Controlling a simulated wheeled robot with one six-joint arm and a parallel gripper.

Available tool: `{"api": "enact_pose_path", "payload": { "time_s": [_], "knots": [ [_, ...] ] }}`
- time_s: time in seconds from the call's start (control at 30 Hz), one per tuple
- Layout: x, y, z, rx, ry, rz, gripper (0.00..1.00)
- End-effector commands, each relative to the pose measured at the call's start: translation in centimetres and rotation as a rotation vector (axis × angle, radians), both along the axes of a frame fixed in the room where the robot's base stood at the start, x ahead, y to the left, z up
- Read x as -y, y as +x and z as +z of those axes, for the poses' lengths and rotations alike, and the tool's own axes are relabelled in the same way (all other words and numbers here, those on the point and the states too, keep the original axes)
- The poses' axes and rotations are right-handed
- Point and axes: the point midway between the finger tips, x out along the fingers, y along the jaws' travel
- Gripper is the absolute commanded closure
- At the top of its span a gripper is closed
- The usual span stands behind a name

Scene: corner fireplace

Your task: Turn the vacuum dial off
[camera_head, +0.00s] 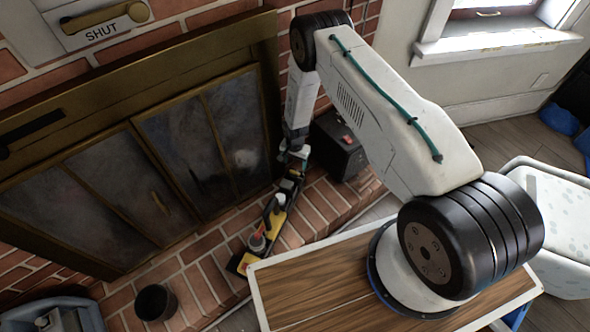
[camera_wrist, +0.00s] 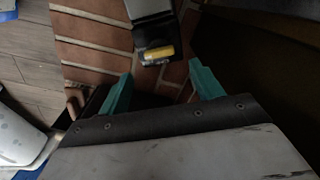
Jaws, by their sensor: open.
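My gripper (camera_wrist: 160,71) shows two teal fingers in the wrist view. They are spread apart with nothing between them. Just beyond the fingertips is a dark block with a yellow piece (camera_wrist: 159,53) on its end, apart from both fingers. In the head view my arm reaches down beside the fireplace, and its end is small and dark above the brick hearth. I cannot clearly pick out a vacuum dial. A dark box with a red piece (camera_head: 346,138) on top stands right of the arm's end; I cannot tell whether it is the vacuum.
A wooden-topped table (camera_head: 310,285) is in front. The glass fireplace doors (camera_head: 200,135) border the hearth. A "SHUT" lever (camera_head: 105,25) is above.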

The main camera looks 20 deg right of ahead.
Motion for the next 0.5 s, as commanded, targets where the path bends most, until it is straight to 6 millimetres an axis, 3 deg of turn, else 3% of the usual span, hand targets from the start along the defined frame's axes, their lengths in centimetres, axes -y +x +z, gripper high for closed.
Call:
{"api": "enact_pose_path", "payload": {
  "time_s": [0.2,0.5],
  "knots": [
    [0.0,-0.2,-3.7,-0.003,0.000,0.001,0.35],
    [0.0,-0.1,-5.8,-0.001,0.000,0.001,0.35]
  ]
}}
